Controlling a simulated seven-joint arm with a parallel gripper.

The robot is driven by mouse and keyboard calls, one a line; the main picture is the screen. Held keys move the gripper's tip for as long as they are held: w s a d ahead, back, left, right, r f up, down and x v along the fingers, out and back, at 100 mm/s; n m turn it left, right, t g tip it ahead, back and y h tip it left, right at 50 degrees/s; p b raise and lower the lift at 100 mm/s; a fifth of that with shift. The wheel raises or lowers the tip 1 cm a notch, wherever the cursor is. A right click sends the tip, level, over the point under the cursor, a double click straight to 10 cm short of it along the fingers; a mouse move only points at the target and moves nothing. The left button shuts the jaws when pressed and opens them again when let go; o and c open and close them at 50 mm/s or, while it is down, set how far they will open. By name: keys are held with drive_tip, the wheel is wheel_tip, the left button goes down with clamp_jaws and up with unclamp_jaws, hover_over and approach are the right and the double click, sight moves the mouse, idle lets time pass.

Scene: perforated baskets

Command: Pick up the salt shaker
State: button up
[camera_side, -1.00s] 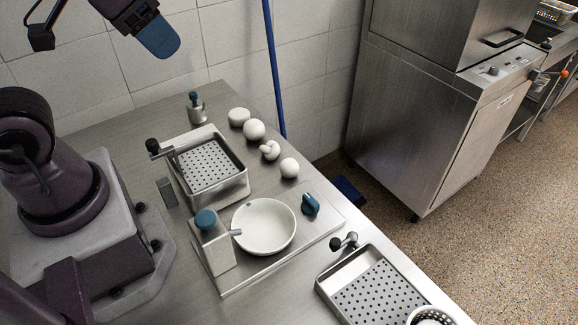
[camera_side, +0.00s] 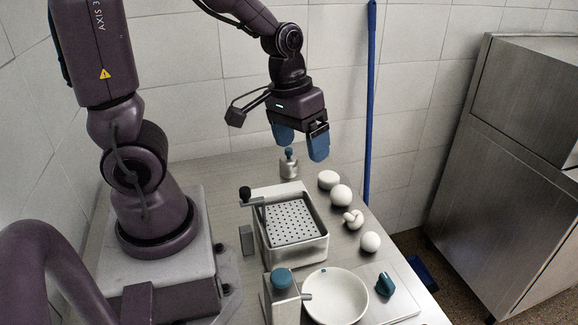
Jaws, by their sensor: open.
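The salt shaker (camera_side: 289,167) looks like the small metal cylinder with a blue knob on top. It stands upright at the back of the steel table, near the tiled wall. My gripper (camera_side: 302,150) has blue fingers and points down. The left finger is close to the knob and the right finger is off to the right. I cannot tell the exact depth between fingers and shaker.
A perforated basket (camera_side: 322,247) with a black-knobbed handle stands in front of the shaker. Several white rounded objects (camera_side: 340,195) line the right. A white bowl (camera_side: 336,297), a blue-knobbed box (camera_side: 282,298) and a blue knob (camera_side: 385,284) are at the front. A blue pole (camera_side: 370,100) leans at the wall.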

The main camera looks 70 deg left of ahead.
drive_tip(key=w+a+f+n+y, duration=0.1)
drive_tip(key=w+a+f+n, duration=0.15)
drive_tip(key=a+f, duration=0.3)
drive_tip(key=n+y, duration=0.6)
drive_tip(key=n, duration=0.1)
approach(289, 149)
drive_tip(key=shift+m, duration=0.25)
drive_tip(key=x, duration=0.7)
drive_tip(key=shift+d+f, duration=0.1)
drive_tip(key=shift+d, duration=0.05)
drive_tip(key=shift+t, duration=0.3)
drive_tip(key=shift+x, duration=2.6)
drive_tip(key=shift+s, duration=0.15)
drive_tip(key=c, duration=1.1)
